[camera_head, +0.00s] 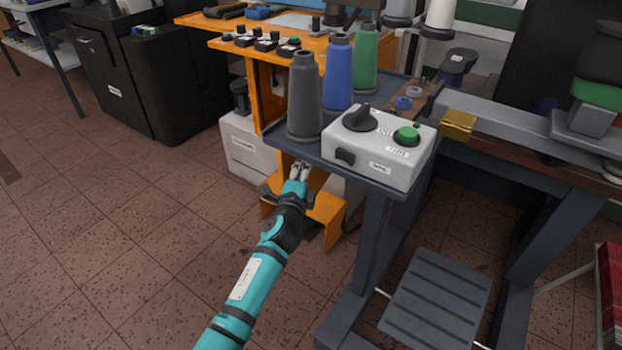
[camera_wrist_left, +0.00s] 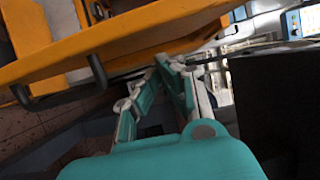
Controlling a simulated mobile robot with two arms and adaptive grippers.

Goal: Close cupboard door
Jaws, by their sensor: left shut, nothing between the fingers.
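My left gripper (camera_head: 299,168) reaches in from below, in front of the orange machine stand and just under the edge of the dark shelf. In the left wrist view its fingers (camera_wrist_left: 166,64) converge at the tips, shut with nothing between them. An orange panel (camera_wrist_left: 130,32) with a dark bar handle (camera_wrist_left: 99,76) lies close to the left of the fingertips. I cannot tell whether they touch, or whether this panel is the cupboard door. An orange part (camera_head: 325,208) shows low behind my gripper in the head view. My arm hides some of it. My right gripper is out of view.
A grey control box (camera_head: 377,150) and grey, blue (camera_head: 338,75) and green thread cones stand on the dark shelf (camera_head: 283,140) above my gripper. A grey pedal (camera_head: 435,297) is at the lower right. A black cabinet (camera_head: 150,85) stands back left. The tiled floor at left is clear.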

